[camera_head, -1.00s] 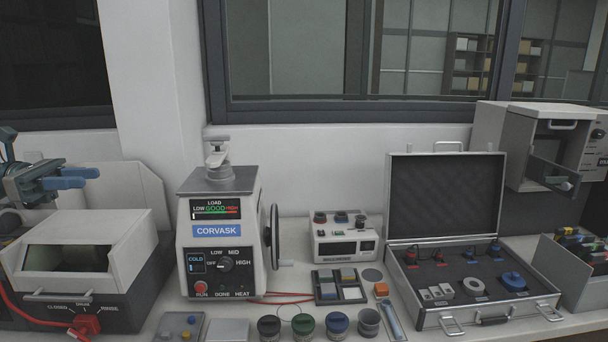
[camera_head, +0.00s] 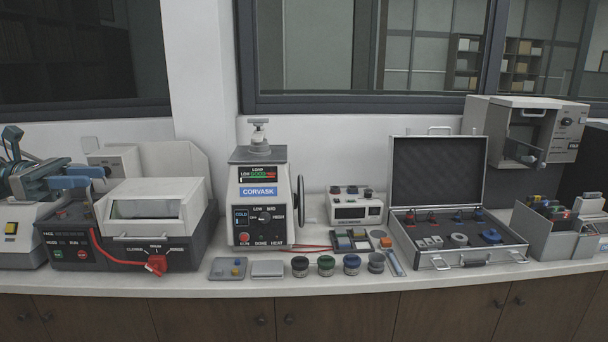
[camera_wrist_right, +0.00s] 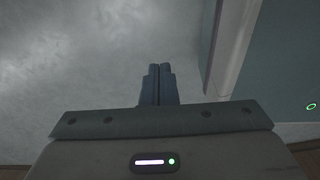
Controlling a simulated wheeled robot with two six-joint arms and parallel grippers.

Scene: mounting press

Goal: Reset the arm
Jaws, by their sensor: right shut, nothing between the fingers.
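My left gripper (camera_head: 84,177) is at the far left of the head view, with two blue fingers pointing right from a grey body. It is in front of or above the left machine, and I cannot tell the gap between its fingers. My right gripper (camera_wrist_right: 160,84) shows in the right wrist view, its two dark fingers side by side and shut, with nothing between them. It does not show in the head view. The mounting press (camera_head: 259,217), labelled CORVASK, stands upright on the counter with a handwheel on its right side.
A white-lidded machine (camera_head: 140,212) with a red knob stands left of the press. Several lidded jars (camera_head: 326,265) line the counter's front edge. A small meter (camera_head: 356,207), an open case (camera_head: 438,170) and a grey bin (camera_head: 545,232) stand to the right. Cabinets (camera_head: 430,311) are below.

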